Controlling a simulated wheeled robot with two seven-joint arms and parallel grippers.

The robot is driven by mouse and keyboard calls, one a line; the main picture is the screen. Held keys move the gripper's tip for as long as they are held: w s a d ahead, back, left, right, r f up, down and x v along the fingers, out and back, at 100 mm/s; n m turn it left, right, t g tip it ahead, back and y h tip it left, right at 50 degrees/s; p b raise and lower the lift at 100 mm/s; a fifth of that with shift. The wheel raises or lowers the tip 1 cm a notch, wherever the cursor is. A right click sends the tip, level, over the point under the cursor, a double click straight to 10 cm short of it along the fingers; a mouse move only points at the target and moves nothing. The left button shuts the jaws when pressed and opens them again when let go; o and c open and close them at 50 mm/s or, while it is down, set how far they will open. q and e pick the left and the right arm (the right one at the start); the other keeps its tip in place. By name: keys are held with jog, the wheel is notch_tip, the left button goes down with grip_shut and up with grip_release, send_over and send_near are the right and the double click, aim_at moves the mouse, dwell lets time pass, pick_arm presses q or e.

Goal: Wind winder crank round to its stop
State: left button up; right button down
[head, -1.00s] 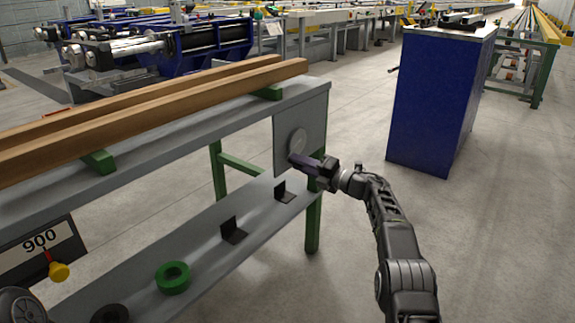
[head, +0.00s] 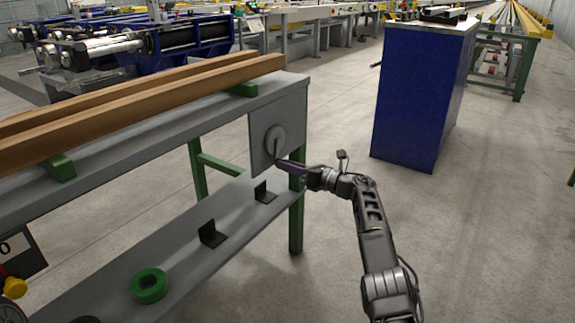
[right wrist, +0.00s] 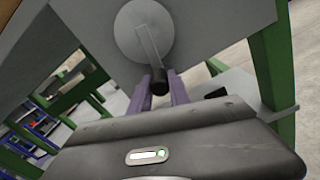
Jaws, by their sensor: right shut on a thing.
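The winder crank is a round light-grey disc (head: 275,140) on a grey plate (head: 262,150) at the table's end. In the right wrist view its disc (right wrist: 143,32) carries a flat arm (right wrist: 149,48) that points down, slightly right, to a dark knob (right wrist: 159,80). My right gripper (right wrist: 160,90) has its two purple fingers on either side of this knob, shut on it. In the head view the right gripper (head: 283,164) reaches the lower edge of the disc from the right, and the knob is hidden there. My left gripper is not in view.
Wooden beams (head: 150,105) lie on green blocks on the table top. The lower shelf (head: 190,245) holds black brackets (head: 212,234) and a green ring (head: 149,286). A blue cabinet (head: 415,100) stands at the right, with open floor between.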

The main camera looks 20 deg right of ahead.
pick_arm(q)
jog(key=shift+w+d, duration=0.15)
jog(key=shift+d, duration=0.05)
pick_arm(e)
jog(key=shift+w+d+n, duration=0.15)
jog(key=shift+d+n, duration=0.1)
jog(key=shift+n, duration=0.15)
jog(key=c, duration=1.2)
grip_release()
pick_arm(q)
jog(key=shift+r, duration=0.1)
pick_arm(e)
jog(key=shift+d+r+p, duration=0.15)
jog(key=shift+p, duration=0.5)
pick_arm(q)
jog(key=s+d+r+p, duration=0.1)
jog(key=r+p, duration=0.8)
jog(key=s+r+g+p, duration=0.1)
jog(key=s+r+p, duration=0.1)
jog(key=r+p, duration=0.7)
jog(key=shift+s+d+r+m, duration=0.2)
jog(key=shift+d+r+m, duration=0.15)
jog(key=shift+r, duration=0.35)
pick_arm(e)
jog(key=v, duration=0.7)
jog(key=shift+s+d, duration=0.15)
jog(key=shift+s, duration=0.15)
